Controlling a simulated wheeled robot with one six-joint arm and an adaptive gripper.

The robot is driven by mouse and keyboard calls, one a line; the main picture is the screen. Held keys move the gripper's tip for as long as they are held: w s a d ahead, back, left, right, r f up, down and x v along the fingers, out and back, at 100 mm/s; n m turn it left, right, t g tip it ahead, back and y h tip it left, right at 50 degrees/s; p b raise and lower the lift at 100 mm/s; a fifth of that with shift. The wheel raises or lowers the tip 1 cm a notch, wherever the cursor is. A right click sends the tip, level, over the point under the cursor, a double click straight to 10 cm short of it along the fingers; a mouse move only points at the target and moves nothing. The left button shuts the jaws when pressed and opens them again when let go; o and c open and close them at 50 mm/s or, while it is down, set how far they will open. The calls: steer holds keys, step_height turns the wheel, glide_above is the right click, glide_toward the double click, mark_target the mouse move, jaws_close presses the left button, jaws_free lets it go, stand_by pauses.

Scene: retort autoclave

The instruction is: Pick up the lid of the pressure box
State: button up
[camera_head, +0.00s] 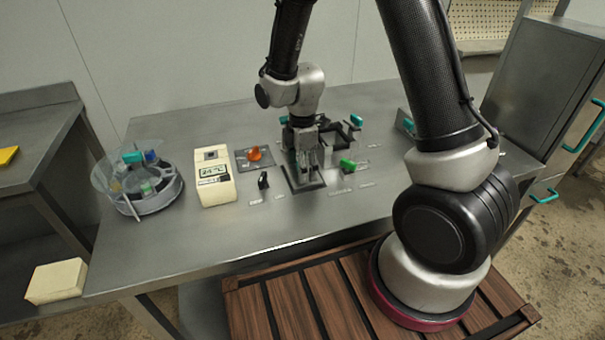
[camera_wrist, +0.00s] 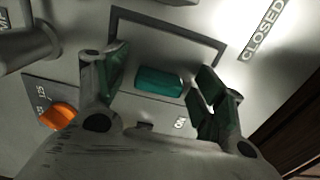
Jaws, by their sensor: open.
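My gripper (camera_head: 307,163) points down over a dark square plate (camera_head: 312,185) on the steel table. In the wrist view its two fingers with green pads stand apart, and the gripper (camera_wrist: 161,88) is empty between them. A teal block (camera_wrist: 158,80), which looks like a handle, lies between the fingers in that view, with a gap on each side. It sits by a dark rectangular frame (camera_wrist: 170,22). I cannot tell for sure whether this is the lid of the pressure box. In the head view my gripper hides what is under it.
An orange knob (camera_head: 255,153) is left of my gripper, beside a cream meter (camera_head: 214,178) and a round carousel (camera_head: 150,190). A small black lever (camera_head: 263,181) stands nearby. The table's front strip is clear.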

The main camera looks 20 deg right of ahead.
steer(key=c, duration=1.4)
step_height(320, 180, up, 13)
steer(key=shift+f, duration=0.15)
